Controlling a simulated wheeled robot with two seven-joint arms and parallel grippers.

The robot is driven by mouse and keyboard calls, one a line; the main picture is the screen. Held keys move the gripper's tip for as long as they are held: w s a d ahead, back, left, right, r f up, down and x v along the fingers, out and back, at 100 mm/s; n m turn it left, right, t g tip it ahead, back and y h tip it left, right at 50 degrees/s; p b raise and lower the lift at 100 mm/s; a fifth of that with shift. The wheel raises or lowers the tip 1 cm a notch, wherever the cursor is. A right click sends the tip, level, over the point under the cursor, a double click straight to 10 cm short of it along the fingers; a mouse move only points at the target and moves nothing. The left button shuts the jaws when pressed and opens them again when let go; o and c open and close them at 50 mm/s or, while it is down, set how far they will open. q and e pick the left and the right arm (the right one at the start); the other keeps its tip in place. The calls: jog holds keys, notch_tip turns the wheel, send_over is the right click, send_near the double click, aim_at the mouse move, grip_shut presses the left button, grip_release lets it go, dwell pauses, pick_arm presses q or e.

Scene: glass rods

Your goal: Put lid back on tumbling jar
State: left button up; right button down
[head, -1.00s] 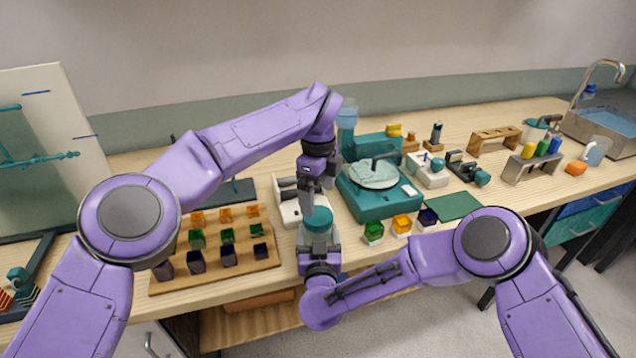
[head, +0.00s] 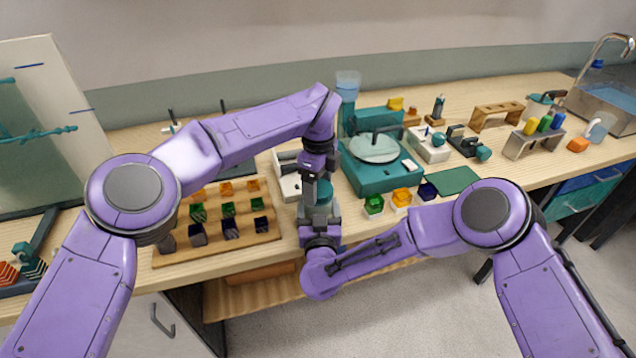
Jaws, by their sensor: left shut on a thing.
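The teal lid (head: 325,190) shows beside and behind my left gripper (head: 311,196), which points down and is shut on it. Directly below it in the picture is the greyish jar (head: 320,212), mostly covered by the grippers. I cannot tell whether the lid touches the jar's rim. My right gripper (head: 320,226) comes up from below at the jar, by the front edge of the bench. Its fingers are too hidden to tell whether they are closed on the jar.
A wooden rack (head: 215,245) with several coloured blocks stands left of the grippers. A teal machine (head: 385,178) with a round plate stands to the right. Green, amber and dark blocks (head: 400,197) sit in front of it. A green mat (head: 452,181) is bare.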

pick_arm(q)
jog(key=m, duration=0.5)
jog(key=shift+m, duration=0.4)
pick_arm(e)
jog(key=shift+s+a, duration=0.1)
jog(key=shift+a, duration=0.05)
pick_arm(q)
jog(key=m, duration=1.2)
jog(key=shift+d, duration=0.1)
jog(key=m, duration=0.4)
jog(key=shift+m, duration=0.3)
jog(key=o, duration=1.2)
notch_tip(320, 180, up, 12)
